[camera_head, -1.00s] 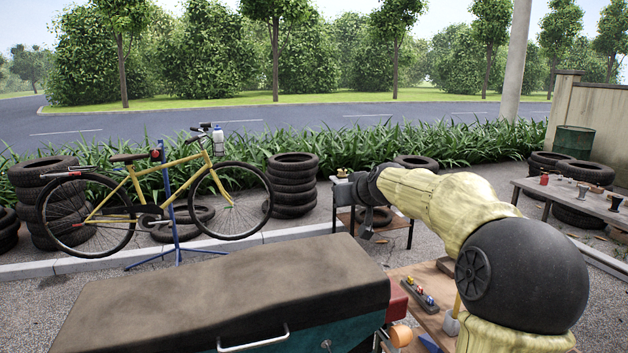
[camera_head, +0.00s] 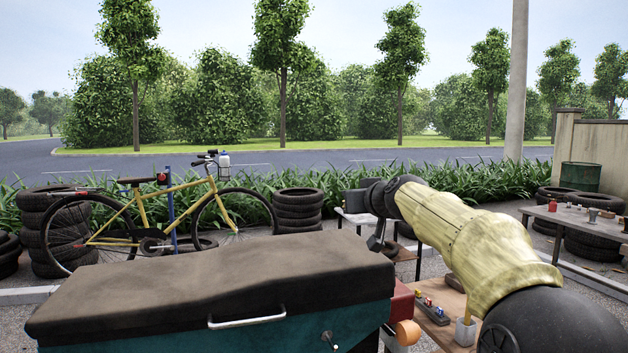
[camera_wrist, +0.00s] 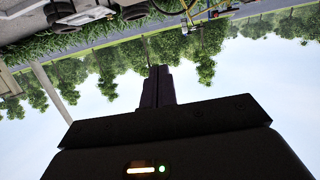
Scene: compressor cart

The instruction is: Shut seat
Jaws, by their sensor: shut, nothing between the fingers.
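The long grey-brown padded seat (camera_head: 215,275) lies across the teal body (camera_head: 250,335) in the foreground of the head view. It looks nearly level, and I cannot make out a clear gap under its front edge. A metal grab handle (camera_head: 247,319) is on its near side. My gripper (camera_head: 376,238) is beyond the seat's right end, apart from it, with its fingers pointing down. In the wrist view my gripper's dark fingers (camera_wrist: 158,85) are together and empty, with trees and sky behind. The seat is not in the wrist view.
A yellow bicycle (camera_head: 130,225) on a stand and stacked tyres (camera_head: 298,210) are behind the seat. A wooden bench (camera_head: 455,300) with small items is right of the seat, and another table (camera_head: 575,222) is farther right.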

